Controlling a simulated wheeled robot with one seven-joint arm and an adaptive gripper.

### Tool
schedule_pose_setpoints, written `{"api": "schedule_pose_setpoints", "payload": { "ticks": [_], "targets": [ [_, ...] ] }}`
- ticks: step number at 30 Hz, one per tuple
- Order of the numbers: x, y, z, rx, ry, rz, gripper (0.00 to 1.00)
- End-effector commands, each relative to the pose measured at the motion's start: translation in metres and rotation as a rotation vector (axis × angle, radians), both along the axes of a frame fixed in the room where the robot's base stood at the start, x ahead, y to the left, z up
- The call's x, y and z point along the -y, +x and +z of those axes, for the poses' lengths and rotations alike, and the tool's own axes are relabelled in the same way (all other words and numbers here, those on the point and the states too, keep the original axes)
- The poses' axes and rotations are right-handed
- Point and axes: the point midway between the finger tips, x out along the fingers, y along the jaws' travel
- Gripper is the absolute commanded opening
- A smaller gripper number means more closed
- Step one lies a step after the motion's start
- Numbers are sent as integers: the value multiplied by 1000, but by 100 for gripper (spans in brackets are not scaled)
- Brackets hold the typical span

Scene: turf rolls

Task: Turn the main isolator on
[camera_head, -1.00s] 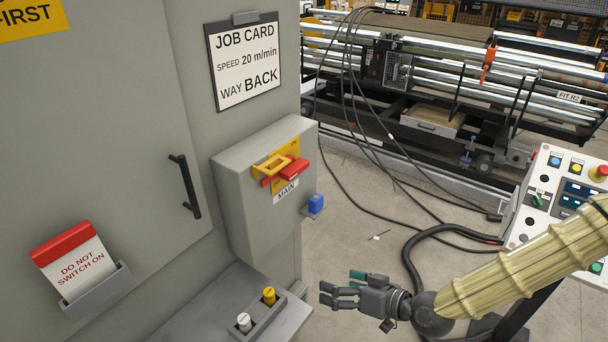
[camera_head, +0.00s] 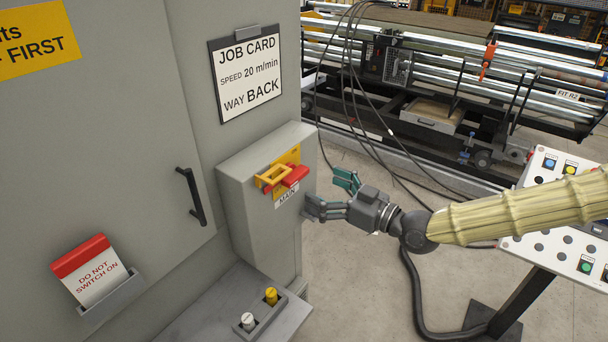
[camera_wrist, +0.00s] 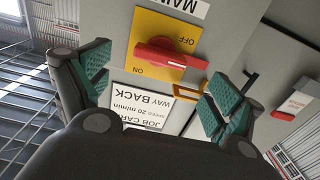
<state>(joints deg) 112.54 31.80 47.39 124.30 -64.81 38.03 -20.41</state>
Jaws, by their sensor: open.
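The main isolator has a red handle (camera_head: 294,176) on a yellow plate (camera_head: 290,157), on the front of a grey box marked MAIN. A yellow-orange bracket (camera_head: 272,176) sticks out beside the handle. In the wrist view the red handle (camera_wrist: 172,58) lies crosswise on the plate between the OFF and ON marks, and the bracket (camera_wrist: 177,88) is beside it. My gripper (camera_head: 328,194) is open and empty, just right of the box and apart from the handle. In the wrist view its green-padded fingers (camera_wrist: 160,95) are spread, with the handle seen between and beyond them.
A red-topped DO NOT SWITCH ON card (camera_head: 93,273) sits in a holder on the cabinet door. A job card (camera_head: 247,75) hangs above the box. A ledge below holds a white (camera_head: 248,321) and a yellow peg (camera_head: 271,296). A control panel (camera_head: 560,215) stands right, with cables behind my gripper.

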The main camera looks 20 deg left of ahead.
Motion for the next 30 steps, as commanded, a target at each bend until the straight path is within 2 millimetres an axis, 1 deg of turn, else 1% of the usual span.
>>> {"api": "schedule_pose_setpoints", "payload": {
  "ticks": [1,6,12,18,26,30],
  "targets": [
    [-8,1,2,-2,0,2,93],
    [-30,10,2,-2,0,2,93],
    [-48,17,2,-2,1,1,93],
    [-55,20,0,-2,0,0,93],
    [-56,20,0,-2,1,0,93],
    [-56,20,0,-2,1,0,67]
  ]
}}
